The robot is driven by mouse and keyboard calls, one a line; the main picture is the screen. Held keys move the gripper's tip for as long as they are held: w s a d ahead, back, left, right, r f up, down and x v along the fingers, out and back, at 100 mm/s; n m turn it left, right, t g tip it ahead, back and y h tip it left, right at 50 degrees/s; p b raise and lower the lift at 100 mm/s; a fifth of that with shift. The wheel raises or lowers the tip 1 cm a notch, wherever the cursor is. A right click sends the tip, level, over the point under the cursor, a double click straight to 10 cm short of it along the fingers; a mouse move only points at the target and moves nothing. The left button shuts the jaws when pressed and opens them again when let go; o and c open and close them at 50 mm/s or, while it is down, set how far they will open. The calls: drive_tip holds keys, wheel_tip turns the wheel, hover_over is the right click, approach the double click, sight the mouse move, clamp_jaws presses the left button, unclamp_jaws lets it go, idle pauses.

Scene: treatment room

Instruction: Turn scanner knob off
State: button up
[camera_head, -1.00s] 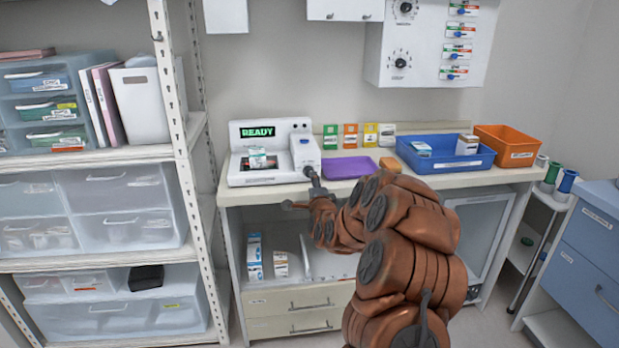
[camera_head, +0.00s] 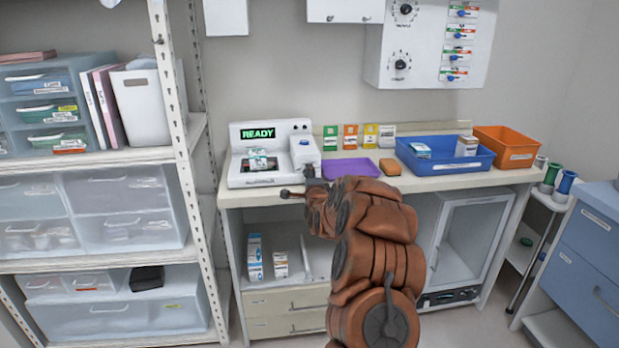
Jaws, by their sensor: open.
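The scanner (camera_head: 237,141) is a white machine at the left end of the counter. Its green display reads READY (camera_head: 258,133). Two small dark round controls (camera_head: 300,127) sit at the top right of its back panel. A small white and teal box (camera_head: 258,160) lies on its bed, and a white block-like part (camera_head: 304,150) stands at its right side. My gripper (camera_head: 297,182) is open at the scanner's front right corner, its fingers spread apart. It holds nothing visible. Whether a finger touches the scanner, and whether a knob is behind the gripper, I cannot tell.
A purple tray (camera_head: 350,168), an orange sponge-like block (camera_head: 390,167), a blue bin (camera_head: 445,163) and an orange bin (camera_head: 510,147) stand right of the scanner. A wall panel (camera_head: 425,72) carries dials. A shelf post (camera_head: 172,110) stands left.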

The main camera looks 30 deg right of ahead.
drive_tip(key=c, duration=0.9)
drive_tip(key=shift+n+b, duration=0.3)
drive_tip(key=shift+b, duration=0.05)
drive_tip(key=n+b, duration=0.3)
drive_tip(key=shift+f, duration=0.25)
drive_tip(key=n+b, duration=0.3)
drive_tip(key=n, duration=0.2)
drive_tip(key=shift+r, duration=0.1)
drive_tip(key=n+b, duration=0.2)
drive_tip(key=n, duration=0.2)
drive_tip(key=shift+n, duration=0.3)
drive_tip(key=n+b, duration=0.2)
drive_tip(key=n, duration=0.2)
drive_tip(key=shift+n, duration=0.3)
drive_tip(key=shift+r, duration=0.1)
